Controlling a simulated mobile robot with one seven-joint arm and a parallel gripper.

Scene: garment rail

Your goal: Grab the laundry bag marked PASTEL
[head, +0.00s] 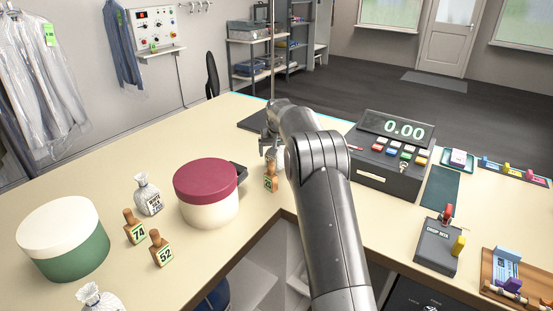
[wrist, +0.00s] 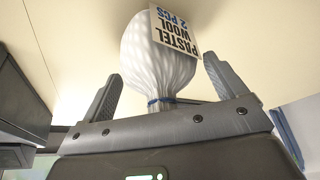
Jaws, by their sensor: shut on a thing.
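The PASTEL laundry bag (wrist: 155,60) is a white, rounded bag with a blue tie at its neck. Its tag (wrist: 175,35) reads PASTEL WOOL 2 PCS. In the wrist view my gripper (wrist: 168,95) has a finger on each side of the bag and is shut on it, with the gathered neck toward the palm. In the head view my gripper (head: 268,148) is above the counter, left of my arm, and I cannot make out the PASTEL bag there. Another small white bag (head: 148,197) stands on the counter, and a further one (head: 97,297) is at the bottom edge.
A maroon-lidded tub (head: 207,210) and a green-and-white tub (head: 65,250) stand on the left counter. Wooden numbered tags 74 (head: 135,228) and 52 (head: 160,248) stand between them; another (head: 270,178) is beside my arm. A cash register (head: 385,165) is at right.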

